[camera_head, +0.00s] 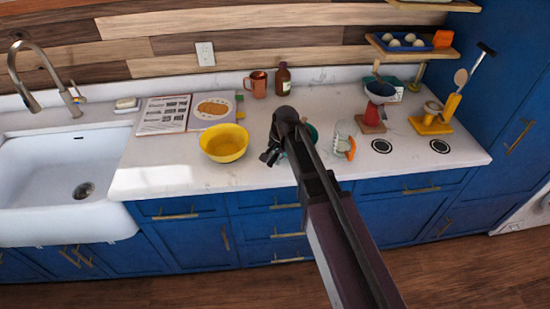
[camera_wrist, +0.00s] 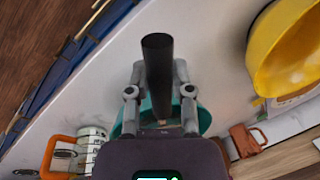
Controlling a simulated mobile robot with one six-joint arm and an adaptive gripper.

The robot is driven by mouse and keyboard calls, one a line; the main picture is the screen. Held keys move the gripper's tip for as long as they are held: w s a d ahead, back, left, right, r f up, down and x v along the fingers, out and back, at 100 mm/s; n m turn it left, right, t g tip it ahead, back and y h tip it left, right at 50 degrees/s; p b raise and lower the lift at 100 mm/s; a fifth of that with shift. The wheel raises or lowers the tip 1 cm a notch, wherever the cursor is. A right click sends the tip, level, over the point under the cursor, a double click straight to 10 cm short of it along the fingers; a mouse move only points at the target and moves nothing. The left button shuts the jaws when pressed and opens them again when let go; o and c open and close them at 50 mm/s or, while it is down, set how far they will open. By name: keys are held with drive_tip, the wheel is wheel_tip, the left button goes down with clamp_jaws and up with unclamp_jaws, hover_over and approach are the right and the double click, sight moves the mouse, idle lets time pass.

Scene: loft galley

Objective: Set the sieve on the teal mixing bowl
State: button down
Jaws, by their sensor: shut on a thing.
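My gripper (camera_head: 270,156) is over the counter, right of the yellow bowl. In the wrist view my gripper (camera_wrist: 158,72) is shut on a thick black handle (camera_wrist: 158,50), which appears to be the sieve's. The handle points towards the camera; the sieve's ring and mesh are hidden. The teal mixing bowl (camera_head: 313,131) stands on the counter, mostly hidden behind my arm. In the wrist view the teal bowl (camera_wrist: 205,119) shows behind and below the fingers. I cannot tell whether the sieve touches it.
A yellow bowl (camera_head: 224,148) stands to the left. A measuring cup with an orange handle (camera_head: 344,148) is close on the right. A copper mug (camera_head: 258,86) and brown bottle (camera_head: 283,79) stand behind. The counter front between yellow bowl and sink (camera_head: 62,180) is clear.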

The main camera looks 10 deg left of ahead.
unclamp_jaws()
idle(0.6)
idle(0.3)
drive_tip(key=shift+r+p, duration=3.5)
drive_tip(key=shift+p, duration=0.05)
drive_tip(key=s+d+f+n+b, duration=0.1)
drive_tip(key=s+d, duration=0.3)
drive_tip(key=d, duration=0.5)
drive_tip(key=s+d+f+n+h+b, duration=0.1)
drive_tip(key=s+d+f+b, duration=0.2)
drive_tip(key=d, duration=0.7)
drive_tip(key=s+d+f+n+h+b, duration=0.1)
drive_tip(key=s+d+f, duration=0.1)
drive_tip(key=s+d, duration=0.3)
drive_tip(key=d, duration=0.4)
drive_tip(key=shift+s+d+n+g+b, duration=0.3)
drive_tip(key=shift+g+b, duration=0.1)
